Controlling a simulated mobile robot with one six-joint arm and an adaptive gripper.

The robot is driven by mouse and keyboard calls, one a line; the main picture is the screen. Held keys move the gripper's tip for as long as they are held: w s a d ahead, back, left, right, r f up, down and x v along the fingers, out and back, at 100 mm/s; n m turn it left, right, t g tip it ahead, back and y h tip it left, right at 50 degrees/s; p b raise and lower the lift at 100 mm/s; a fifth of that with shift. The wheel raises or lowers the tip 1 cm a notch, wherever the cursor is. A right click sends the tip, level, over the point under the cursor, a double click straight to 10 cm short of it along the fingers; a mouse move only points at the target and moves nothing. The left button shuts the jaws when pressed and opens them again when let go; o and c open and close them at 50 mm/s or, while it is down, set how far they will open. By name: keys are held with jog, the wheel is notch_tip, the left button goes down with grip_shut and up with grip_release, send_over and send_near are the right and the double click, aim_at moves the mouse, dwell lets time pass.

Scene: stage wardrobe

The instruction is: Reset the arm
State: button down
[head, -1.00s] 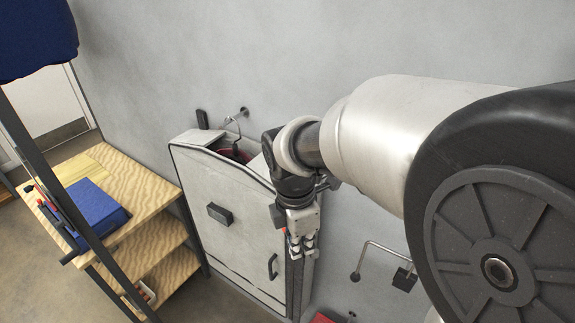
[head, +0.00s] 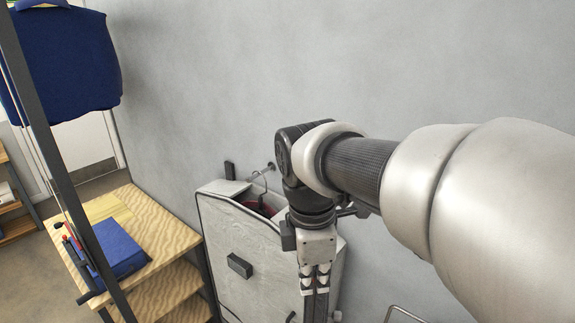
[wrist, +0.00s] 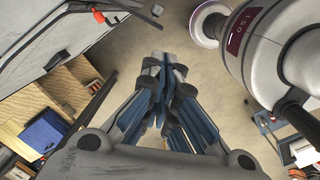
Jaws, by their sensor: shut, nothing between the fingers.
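My gripper (head: 315,290) hangs pointing down in front of the right part of a whitish cabinet in the head view. Its fingers run close together toward the lower picture edge. In the wrist view my gripper (wrist: 160,122) has its fingers together with nothing between them, above the beige floor. My arm reaches in from the right of the head view.
The whitish cabinet (head: 265,262) stands against the grey wall, with a hanger (head: 262,185) at its open top. A wooden shelf (head: 165,235) holding a blue box (head: 118,248) stands left. A blue garment (head: 75,55) hangs upper left. Wall above the cabinet is bare.

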jog(key=s+d+f+m+t+b, duration=0.2)
jog(key=s+d+f+m+b, duration=0.2)
jog(key=s+f+m+b, duration=0.3)
jog(key=s+d+f+m+t+b, duration=0.2)
jog(key=s+d+f+m+b, duration=0.2)
jog(key=s+f+m+b, duration=0.3)
notch_tip(320, 180, down, 9)
jog(key=m+b, duration=0.4)
jog(key=b, duration=0.1)
jog(key=shift+d+m+y, duration=0.4)
